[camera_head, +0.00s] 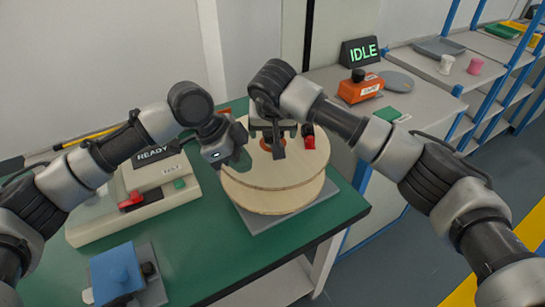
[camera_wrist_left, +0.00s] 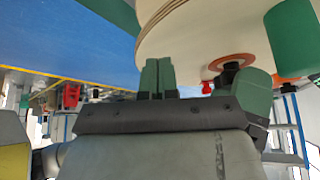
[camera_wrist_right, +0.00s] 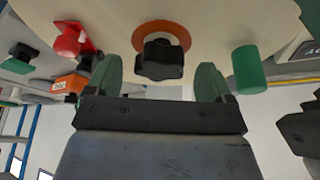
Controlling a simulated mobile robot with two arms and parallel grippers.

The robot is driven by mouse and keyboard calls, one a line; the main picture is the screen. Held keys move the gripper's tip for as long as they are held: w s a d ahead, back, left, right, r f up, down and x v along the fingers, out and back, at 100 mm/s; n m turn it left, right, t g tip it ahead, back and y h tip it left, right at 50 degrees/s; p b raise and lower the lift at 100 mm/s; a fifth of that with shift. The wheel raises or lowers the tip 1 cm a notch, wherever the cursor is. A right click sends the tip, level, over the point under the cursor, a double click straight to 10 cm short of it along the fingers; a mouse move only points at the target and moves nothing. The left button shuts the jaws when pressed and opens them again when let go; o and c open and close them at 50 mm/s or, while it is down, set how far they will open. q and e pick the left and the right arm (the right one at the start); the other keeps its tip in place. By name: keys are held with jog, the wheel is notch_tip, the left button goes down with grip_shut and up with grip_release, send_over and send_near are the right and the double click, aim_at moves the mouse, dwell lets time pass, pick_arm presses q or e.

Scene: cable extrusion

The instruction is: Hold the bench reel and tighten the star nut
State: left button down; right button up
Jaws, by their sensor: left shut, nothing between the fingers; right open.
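The bench reel (camera_head: 275,197), with pale wooden flanges, stands on a grey plate on the green bench. The black star nut (camera_wrist_right: 160,62) sits over an orange washer (camera_wrist_right: 182,33) at the reel's hub. My right gripper (camera_head: 277,150) is above the hub. In the right wrist view its open green fingers stand either side of the nut, not closed on it. My left gripper (camera_wrist_left: 158,75) is shut and empty at the reel's left side. Its fingertips overlap the pale flange in the left wrist view; I cannot tell if they touch. The nut is mostly hidden in the head view.
A red piece (camera_wrist_right: 72,42) and a green cylinder (camera_wrist_right: 248,68) stand on the reel's face around the hub. A READY machine (camera_head: 130,200) and a blue block (camera_head: 117,272) are on the bench left. An orange box (camera_head: 360,88) and an IDLE sign (camera_head: 362,52) stand behind right.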

pick_arm(q)
jog(key=shift+s+f, duration=0.1)
jog(key=shift+f, duration=0.7)
dwell(0.5)
